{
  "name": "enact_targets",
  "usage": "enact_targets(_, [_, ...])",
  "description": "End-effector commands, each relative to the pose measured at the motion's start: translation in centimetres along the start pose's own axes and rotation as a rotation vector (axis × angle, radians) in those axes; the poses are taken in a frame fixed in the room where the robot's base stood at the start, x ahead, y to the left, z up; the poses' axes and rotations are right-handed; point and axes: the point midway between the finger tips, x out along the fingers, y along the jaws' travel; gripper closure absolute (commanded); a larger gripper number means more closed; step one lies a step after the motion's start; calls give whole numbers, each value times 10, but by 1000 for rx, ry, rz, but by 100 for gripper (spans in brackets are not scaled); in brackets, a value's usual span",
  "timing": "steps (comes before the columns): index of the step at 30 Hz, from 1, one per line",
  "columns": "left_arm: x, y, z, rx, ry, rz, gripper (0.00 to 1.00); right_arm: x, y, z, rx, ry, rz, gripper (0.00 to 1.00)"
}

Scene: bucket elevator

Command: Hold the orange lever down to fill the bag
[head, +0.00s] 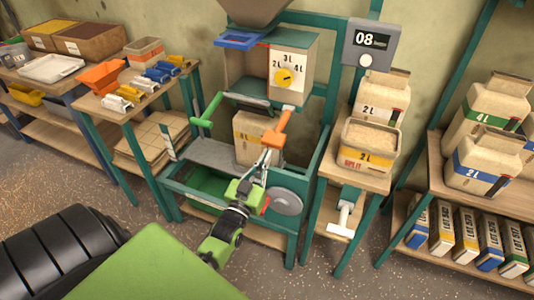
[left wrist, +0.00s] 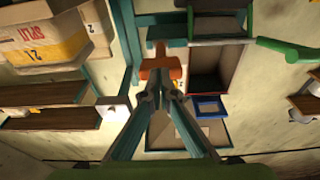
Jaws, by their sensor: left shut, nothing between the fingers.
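The orange lever (head: 283,121) slopes down from the right side of the filling machine, its block-shaped end lowest. My left gripper (head: 266,153) is shut and empty, with its fingertips right at the lever's end. In the left wrist view the tips (left wrist: 160,88) sit just below the orange lever end (left wrist: 160,69) in the picture. I cannot tell whether they touch it. The paper bag (head: 245,140) stands upright in the machine, behind the lever and fingers, partly hidden. My right gripper is not in view.
A dial box (head: 291,70) marked 2L, 3L and 4L sits above the lever. A display (head: 368,45) reads 08. A green handle (head: 207,111) is left of the bag. A bag marked SPLIT (head: 368,157) stands on the right table. Shelves flank both sides.

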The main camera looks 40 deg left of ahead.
Motion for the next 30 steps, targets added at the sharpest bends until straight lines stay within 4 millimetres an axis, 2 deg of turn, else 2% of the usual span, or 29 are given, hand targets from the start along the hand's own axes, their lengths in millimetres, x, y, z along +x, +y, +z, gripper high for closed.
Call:
enact_targets(1, [-12, 0, 7, 0, -2, -1, 100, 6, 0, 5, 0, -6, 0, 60])
enact_targets(5, [-37, -1, 11, 0, 1, -1, 100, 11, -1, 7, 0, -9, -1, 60])
enact_targets(12, [-71, -1, 15, 1, 6, -1, 100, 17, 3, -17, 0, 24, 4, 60])
enact_targets(17, [-78, -1, 15, 0, 10, -2, 100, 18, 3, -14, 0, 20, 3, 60])
enact_targets(24, [-79, -1, 14, 1, 10, -2, 100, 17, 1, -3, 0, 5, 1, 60])
enact_targets(30, [-79, -1, 14, 1, 10, -2, 100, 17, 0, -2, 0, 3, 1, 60])
